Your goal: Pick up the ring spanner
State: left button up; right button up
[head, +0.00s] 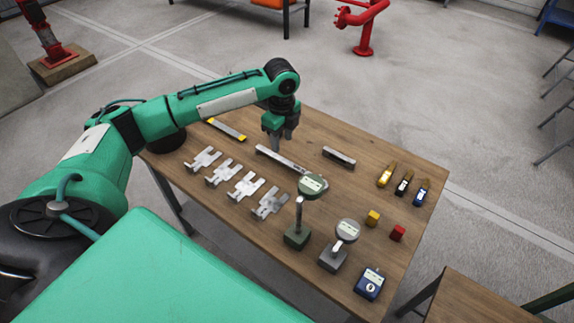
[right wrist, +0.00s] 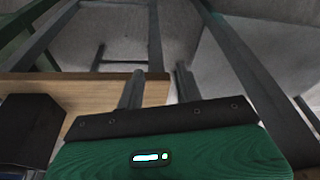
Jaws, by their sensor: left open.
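A long slim grey metal bar, which looks like the ring spanner (head: 287,162), lies flat on the wooden table (head: 395,150) in the head view. Its ends are too small to tell clearly, and its near right end lies close behind a dial gauge. My left gripper (head: 280,143) points down over the far left part of this bar. It is open and holds nothing; I cannot tell whether its tips touch the bar. My right gripper (right wrist: 160,92) shows in the right wrist view with its two fingers apart and nothing between them, beside a wooden table edge.
Several slotted metal plates (head: 245,187) lie left of the bar. A yellow-ended bar (head: 227,130) and a short grey bar (head: 339,157) lie nearby.

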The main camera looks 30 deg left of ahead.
aim_at(282, 159)
pick_arm(q)
notch_tip(282, 159, down, 8)
jog(key=shift+w+r+b, duration=0.1)
jog(key=shift+r+b, duration=0.15)
jog(key=shift+b, duration=0.2)
jog(key=shift+a+f, duration=0.1)
jog(key=shift+f, duration=0.05)
grip_shut()
pick_arm(e)
notch_tip(282, 159, up, 2)
jog(key=shift+d+r, duration=0.1)
jog(key=shift+r, duration=0.1)
